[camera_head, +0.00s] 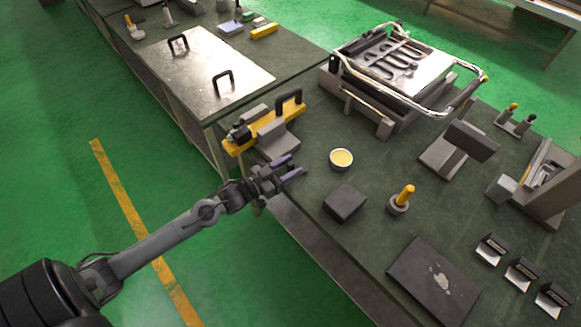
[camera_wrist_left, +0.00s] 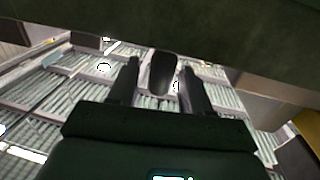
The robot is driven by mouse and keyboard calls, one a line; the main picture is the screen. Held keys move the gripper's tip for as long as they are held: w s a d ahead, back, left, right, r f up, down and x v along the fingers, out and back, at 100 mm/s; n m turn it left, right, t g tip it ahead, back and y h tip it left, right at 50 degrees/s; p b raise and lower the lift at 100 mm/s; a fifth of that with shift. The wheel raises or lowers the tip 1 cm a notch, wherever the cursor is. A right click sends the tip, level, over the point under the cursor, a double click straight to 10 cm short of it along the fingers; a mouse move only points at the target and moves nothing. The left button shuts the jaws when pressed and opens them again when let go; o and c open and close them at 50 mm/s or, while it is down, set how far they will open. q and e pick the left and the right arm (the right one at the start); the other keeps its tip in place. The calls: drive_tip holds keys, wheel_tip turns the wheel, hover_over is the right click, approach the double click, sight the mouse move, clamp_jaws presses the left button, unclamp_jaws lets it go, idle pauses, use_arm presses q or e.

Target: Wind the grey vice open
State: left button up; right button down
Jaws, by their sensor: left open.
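The grey vice (camera_head: 279,140) stands at the table's near left edge, with a yellow bar (camera_head: 262,125) across its grey blocks. My left gripper (camera_head: 288,168) is beside the vice's near side, by the table edge, its two purplish fingers apart. In the left wrist view the gripper (camera_wrist_left: 157,75) is open, and a dark rounded bar end (camera_wrist_left: 162,72) shows between the fingers. It may be the vice's handle; I cannot tell whether the fingers touch it. The vice's screw is not clear in the head view. My right gripper is not in view.
A cream-filled bowl (camera_head: 341,159), a dark block (camera_head: 345,202) and a yellow-topped peg (camera_head: 403,198) stand right of the gripper. A metal frame with a heating element (camera_head: 392,62) is behind. A metal plate with two black handles (camera_head: 203,73) lies at back left.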

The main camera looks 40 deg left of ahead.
use_arm(q)
drive_tip(key=shift+w, duration=0.3)
drive_tip(key=shift+c, duration=0.2)
drive_tip(key=c, duration=0.9)
drive_tip(key=shift+s+d+r+n+y+p, duration=0.1)
drive_tip(key=shift+d+n+y+p, duration=0.15)
drive_tip(key=shift+y+p, duration=0.25)
drive_tip(key=shift+d+r+n+y+p, duration=0.1)
drive_tip(key=shift+n+y+p, duration=0.3)
drive_tip(key=shift+p, duration=0.1)
clamp_jaws()
drive_tip(key=shift+s+d+n+t+y+p, duration=0.1)
drive_tip(key=shift+d+n+t+y+p, duration=0.2)
drive_tip(key=shift+n+y+p, duration=0.7)
drive_tip(key=y, duration=0.1)
drive_tip(key=n+y+p, duration=0.1)
drive_tip(key=shift+d+y, duration=0.3)
drive_tip(key=shift+d, duration=0.05)
drive_tip(key=n+y, duration=0.1)
drive_tip(key=y, duration=0.1)
drive_tip(key=d+n+y+p, duration=0.1)
drive_tip(key=shift+f+n+g+y, duration=0.15)
drive_tip(key=shift+n+g+y, duration=0.1)
drive_tip(key=shift+g+y, duration=0.15)
drive_tip(key=shift+d+n+g+y, duration=0.2)
drive_tip(key=shift+n+g+y, duration=0.35)
drive_tip(key=shift+y, duration=0.35)
drive_tip(key=shift+d+n+g+y, duration=0.15)
drive_tip(key=shift+n+g+y, duration=0.2)
drive_tip(key=shift+n+y, duration=0.45)
